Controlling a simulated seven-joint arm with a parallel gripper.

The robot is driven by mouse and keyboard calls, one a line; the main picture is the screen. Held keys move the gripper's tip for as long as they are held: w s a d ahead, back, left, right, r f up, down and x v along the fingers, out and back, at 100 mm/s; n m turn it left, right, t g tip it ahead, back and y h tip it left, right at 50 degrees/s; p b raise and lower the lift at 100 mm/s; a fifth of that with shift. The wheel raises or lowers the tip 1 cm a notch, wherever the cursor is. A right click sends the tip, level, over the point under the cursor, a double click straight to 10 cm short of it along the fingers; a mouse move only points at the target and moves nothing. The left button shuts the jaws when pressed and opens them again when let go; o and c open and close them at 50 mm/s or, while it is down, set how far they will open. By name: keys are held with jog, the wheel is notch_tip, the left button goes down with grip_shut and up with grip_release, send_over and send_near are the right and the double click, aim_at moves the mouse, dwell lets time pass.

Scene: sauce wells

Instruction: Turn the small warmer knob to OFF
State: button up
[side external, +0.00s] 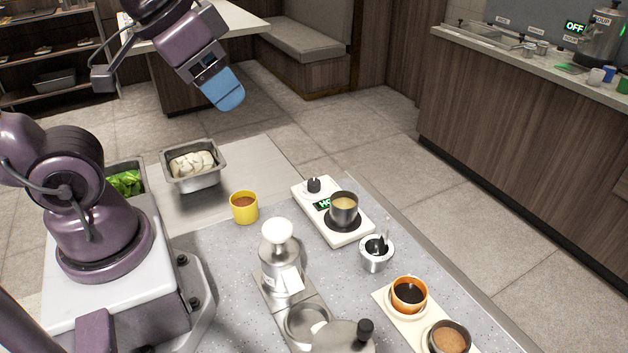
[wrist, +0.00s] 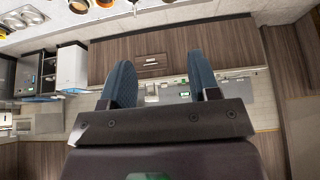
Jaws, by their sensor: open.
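The small warmer (side external: 351,236) is a pale flat unit on the grey counter, with a green lit display (side external: 323,204) partly hidden by the pot; the letters "HO" show. Its black knob (side external: 314,185) stands at the far left end. A small metal pot (side external: 344,207) of yellowish sauce sits on its dark plate. My gripper (side external: 226,93) is high above and to the left of the warmer, apart from it and empty. In the wrist view my gripper's two blue fingers (wrist: 161,84) are spread with a gap between them. The knob is not identifiable in the wrist view.
A yellow cup (side external: 244,207), a metal cup with utensils (side external: 376,253) and a white-topped pump dispenser (side external: 281,260) stand near the warmer. Orange (side external: 409,294) and brown-filled (side external: 450,337) cups are at the front right. A steel pan (side external: 192,166) holds white pieces. Air above the warmer is clear.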

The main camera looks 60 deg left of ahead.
jog(key=m+g, duration=0.6)
jog(key=m, duration=0.2)
send_near(314, 182)
notch_tip(314, 182, down, 9)
jog(key=shift+s+f, duration=0.1)
jog(key=shift+f, duration=0.05)
jog(key=c, duration=0.9)
